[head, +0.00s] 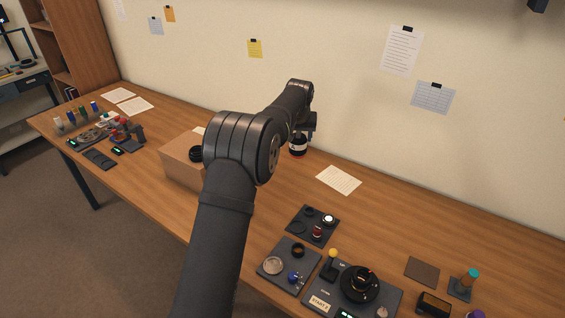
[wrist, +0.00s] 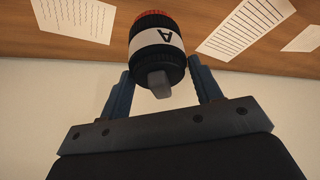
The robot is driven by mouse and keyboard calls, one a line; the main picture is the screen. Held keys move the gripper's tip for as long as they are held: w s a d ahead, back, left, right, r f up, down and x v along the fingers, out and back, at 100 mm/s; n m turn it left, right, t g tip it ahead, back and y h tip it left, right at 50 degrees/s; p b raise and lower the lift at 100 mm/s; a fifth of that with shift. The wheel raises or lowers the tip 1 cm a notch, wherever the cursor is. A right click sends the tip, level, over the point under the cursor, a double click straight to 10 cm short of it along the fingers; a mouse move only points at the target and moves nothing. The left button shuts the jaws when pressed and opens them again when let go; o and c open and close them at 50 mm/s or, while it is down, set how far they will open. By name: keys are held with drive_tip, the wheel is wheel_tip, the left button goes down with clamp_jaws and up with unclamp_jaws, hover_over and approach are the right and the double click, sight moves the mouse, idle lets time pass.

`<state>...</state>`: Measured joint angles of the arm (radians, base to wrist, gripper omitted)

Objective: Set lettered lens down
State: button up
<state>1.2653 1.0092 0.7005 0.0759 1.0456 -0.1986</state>
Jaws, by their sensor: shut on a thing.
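The lettered lens (wrist: 155,45) is a black cylinder with a white band marked "A" and a red ring at one end. In the wrist view it sits between the two fingers of my gripper (wrist: 160,85), which is shut on it. In the head view the lens (head: 298,147) hangs below my gripper (head: 303,130) over the back part of the wooden bench, near the wall. The head view does not clearly show how far it is above the bench top.
A cardboard box (head: 185,162) stands left of my arm, partly hidden by it. A paper sheet (head: 339,180) lies right of the lens. Dark trays (head: 290,281) with small parts and a device (head: 360,284) fill the front right. Bare wood surrounds the sheet.

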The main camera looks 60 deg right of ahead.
drive_tip(key=s+d, duration=0.1)
drive_tip(key=s, duration=0.3)
drive_tip(key=shift+m, duration=0.5)
drive_tip(key=shift+w+d+f, duration=0.3)
drive_tip(key=shift+w+f, duration=1.45)
drive_tip(key=shift+f, duration=0.05)
drive_tip(key=shift+w+d+f, duration=0.3)
drive_tip(key=shift+w+f, duration=1.4)
drive_tip(key=shift+f, duration=0.05)
drive_tip(key=shift+w+d+f, duration=0.3)
drive_tip(key=shift+w+f, duration=1.45)
drive_tip(key=shift+f, duration=0.05)
drive_tip(key=shift+f, duration=0.1)
drive_tip(key=shift+a+f, duration=0.1)
drive_tip(key=shift+f, duration=0.5)
drive_tip(key=o, duration=1.4)
drive_tip(key=shift+f, duration=0.2)
drive_tip(key=shift+r, duration=0.75)
drive_tip(key=v, duration=1.2)
drive_tip(key=shift+w+r, duration=0.1)
